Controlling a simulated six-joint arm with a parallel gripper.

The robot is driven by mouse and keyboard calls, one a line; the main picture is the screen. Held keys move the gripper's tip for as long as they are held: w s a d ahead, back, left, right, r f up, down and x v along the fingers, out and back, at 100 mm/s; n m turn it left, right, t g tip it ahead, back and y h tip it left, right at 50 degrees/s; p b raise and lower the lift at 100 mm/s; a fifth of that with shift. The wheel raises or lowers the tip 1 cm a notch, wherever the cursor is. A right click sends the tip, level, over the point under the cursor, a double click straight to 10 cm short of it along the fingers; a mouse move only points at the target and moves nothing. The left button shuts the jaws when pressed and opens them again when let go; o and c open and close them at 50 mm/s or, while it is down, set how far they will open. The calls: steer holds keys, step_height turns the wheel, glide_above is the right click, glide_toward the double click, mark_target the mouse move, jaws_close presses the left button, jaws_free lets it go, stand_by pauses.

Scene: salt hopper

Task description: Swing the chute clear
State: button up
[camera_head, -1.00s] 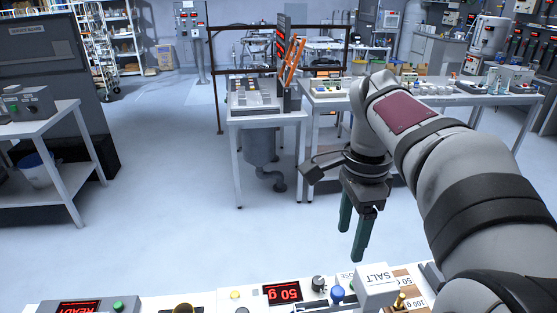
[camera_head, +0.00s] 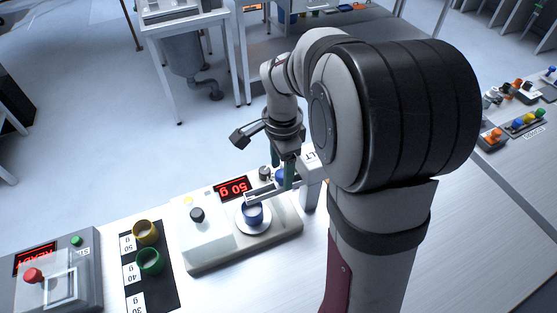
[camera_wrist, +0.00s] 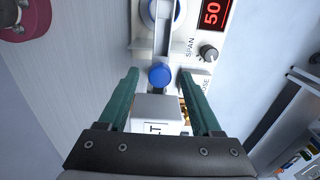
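The chute (camera_head: 262,194) is a narrow light trough running left from the white SALT hopper (camera_head: 313,182). Its end lies over a blue cup (camera_head: 253,215) on the scale's round pan. A round blue knob (camera_wrist: 160,75) sits at the chute's hopper end. My gripper (camera_head: 283,178) points down at the knob, with its green fingers open. In the wrist view the knob lies between the fingertips, with a gap on both sides. Contact does not show. A finger partly hides the knob in the head view.
The scale's red display (camera_head: 233,189) reads 50 g, with a black SPAN dial (camera_wrist: 208,53) nearby. The bench at right is clear nearby.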

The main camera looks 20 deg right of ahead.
jaws_close()
stand_by(1.2)
